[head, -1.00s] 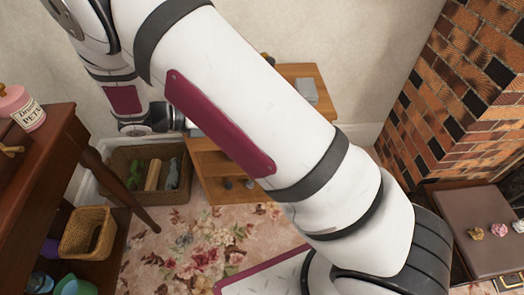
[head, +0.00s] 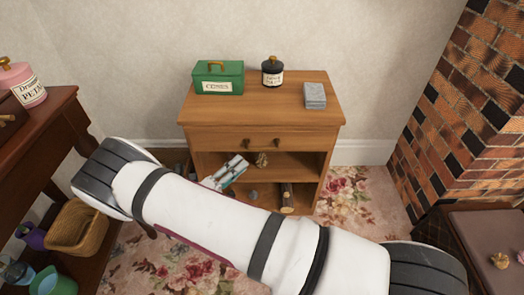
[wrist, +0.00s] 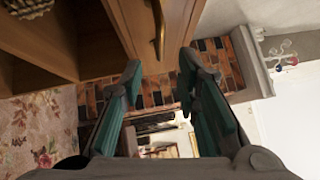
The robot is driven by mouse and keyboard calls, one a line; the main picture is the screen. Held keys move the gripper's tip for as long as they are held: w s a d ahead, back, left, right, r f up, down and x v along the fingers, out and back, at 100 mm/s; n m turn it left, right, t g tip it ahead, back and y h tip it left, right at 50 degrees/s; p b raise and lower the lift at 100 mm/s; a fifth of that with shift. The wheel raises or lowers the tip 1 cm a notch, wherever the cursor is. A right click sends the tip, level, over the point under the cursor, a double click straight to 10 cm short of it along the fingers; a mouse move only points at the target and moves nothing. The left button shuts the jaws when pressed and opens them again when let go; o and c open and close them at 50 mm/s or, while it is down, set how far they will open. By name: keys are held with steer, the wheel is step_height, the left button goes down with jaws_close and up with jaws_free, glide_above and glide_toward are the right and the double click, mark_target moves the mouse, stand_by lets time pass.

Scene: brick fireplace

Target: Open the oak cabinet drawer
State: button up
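The oak cabinet (head: 320,125) stands against the back wall, with open shelves under one wide drawer (head: 263,140). My gripper (head: 237,165) is in front of the cabinet, just below the drawer in the head view. In the wrist view its two teal fingers (wrist: 160,85) are spread apart with nothing between them. A brass handle (wrist: 158,28) on the drawer front shows beyond the fingertips, apart from them.
On the cabinet top stand a green tin (head: 219,80), a dark jar (head: 272,72) and a grey block (head: 315,96). A log (head: 287,196) and small items lie on the shelves. A dark table (head: 50,125) is at left, a brick fireplace (head: 455,125) at right.

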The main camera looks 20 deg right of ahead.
mark_target(261, 149)
steer(key=b+x, duration=0.2)
steer(key=x, duration=0.8)
steer(key=shift+d+r, duration=0.1)
steer(key=shift+d, duration=0.1)
jaws_close()
